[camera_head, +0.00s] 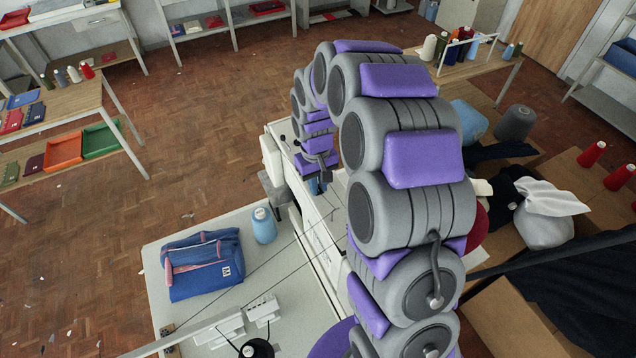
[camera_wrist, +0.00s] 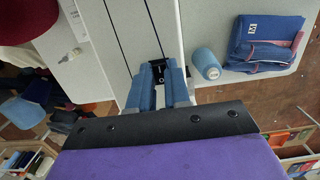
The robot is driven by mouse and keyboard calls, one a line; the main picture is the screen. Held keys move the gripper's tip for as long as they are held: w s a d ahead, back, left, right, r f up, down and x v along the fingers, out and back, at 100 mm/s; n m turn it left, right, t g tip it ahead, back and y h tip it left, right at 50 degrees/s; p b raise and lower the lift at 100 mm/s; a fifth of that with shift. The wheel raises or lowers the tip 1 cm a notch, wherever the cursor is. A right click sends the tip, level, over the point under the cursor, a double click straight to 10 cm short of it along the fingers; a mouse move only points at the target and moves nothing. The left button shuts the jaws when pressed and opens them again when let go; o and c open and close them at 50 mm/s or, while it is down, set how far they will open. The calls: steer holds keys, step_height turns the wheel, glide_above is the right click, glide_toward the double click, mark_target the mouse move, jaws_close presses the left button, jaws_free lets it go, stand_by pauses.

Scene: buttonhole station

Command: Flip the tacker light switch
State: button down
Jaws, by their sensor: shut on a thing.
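The tacker (camera_head: 318,232) is a long white machine on the pale worktable, partly hidden behind my purple and grey arm. In the wrist view its white top (camera_wrist: 133,30) runs up the picture with two thin dark lines along it. My gripper (camera_wrist: 158,68) has blue fingers and is at the tacker's near end. It is shut on a small black part (camera_wrist: 158,75), which looks like the tacker light switch. The fingers hide most of that part, so its position cannot be told. In the head view only a bit of my gripper (camera_head: 317,185) shows below the arm.
A light blue thread cone (camera_head: 264,225) and a folded blue bag (camera_head: 202,264) stand left of the tacker on the worktable (camera_head: 160,310). Thin cords cross the table. Cardboard boxes (camera_head: 508,318) and dark cloth crowd the right. The floor at left is open.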

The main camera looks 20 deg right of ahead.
steer(key=shift+w+a+g+h, duration=0.15)
steer(key=shift+w+g, duration=0.1)
steer(key=shift+g, duration=0.5)
steer(key=shift+w+d+g+h, duration=0.1)
steer(key=shift+w+g+h, duration=0.1)
steer(key=shift+g, duration=0.55)
steer(key=c, duration=1.1)
jaws_free()
steer(key=shift+a, duration=0.1)
steer(key=shift+p+v, duration=0.95)
steer(key=shift+v, duration=7.75)
steer(key=shift+w+f, duration=0.1)
